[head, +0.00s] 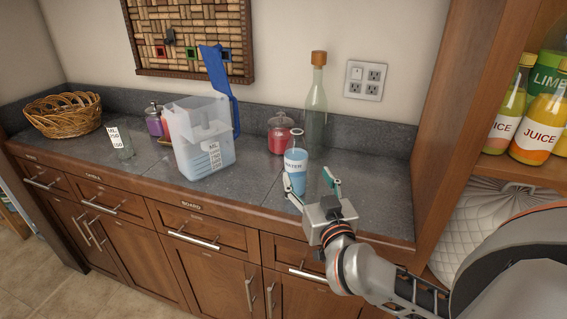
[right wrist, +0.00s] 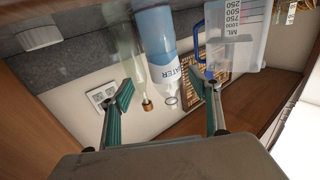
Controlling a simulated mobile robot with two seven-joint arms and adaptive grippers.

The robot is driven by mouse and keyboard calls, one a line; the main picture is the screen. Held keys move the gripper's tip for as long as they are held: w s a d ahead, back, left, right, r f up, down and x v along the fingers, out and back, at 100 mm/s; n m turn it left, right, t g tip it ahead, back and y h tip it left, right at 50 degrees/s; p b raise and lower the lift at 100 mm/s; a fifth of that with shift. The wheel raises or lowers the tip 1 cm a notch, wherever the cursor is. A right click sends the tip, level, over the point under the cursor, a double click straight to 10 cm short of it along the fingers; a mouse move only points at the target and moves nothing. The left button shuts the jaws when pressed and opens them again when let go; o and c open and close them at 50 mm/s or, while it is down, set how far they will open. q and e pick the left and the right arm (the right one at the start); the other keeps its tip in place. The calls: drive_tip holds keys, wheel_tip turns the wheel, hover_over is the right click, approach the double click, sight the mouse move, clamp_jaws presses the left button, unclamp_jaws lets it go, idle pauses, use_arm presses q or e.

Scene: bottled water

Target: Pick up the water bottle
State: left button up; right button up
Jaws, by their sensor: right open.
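The water bottle (head: 295,166) stands upright near the counter's front edge. It has a blue body with WATER printed on it and a pale top with a loop. My right gripper (head: 311,181) is open in front of it, with one green-padded finger at each side in the picture. In the right wrist view the bottle (right wrist: 161,48) appears upside down, between the fingers of the right gripper (right wrist: 163,80) and beyond them. I see no finger clearly touching it. My left gripper is in neither view.
On the dark counter (head: 258,183), a clear measuring container (head: 190,135) with a blue lid stands left of the bottle. A red jar (head: 280,138) and a tall corked glass bottle (head: 316,105) stand behind. A wooden shelf with juice bottles (head: 540,125) bounds the right.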

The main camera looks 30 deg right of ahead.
sight(300, 166)
drive_tip(key=shift+w+f, duration=0.1)
drive_tip(key=shift+w, duration=0.45)
drive_tip(key=x, duration=0.7)
drive_tip(key=shift+a+r+b, duration=0.3)
drive_tip(key=shift+r+b, duration=0.05)
drive_tip(key=shift+b, duration=0.05)
drive_tip(key=c, duration=1.5)
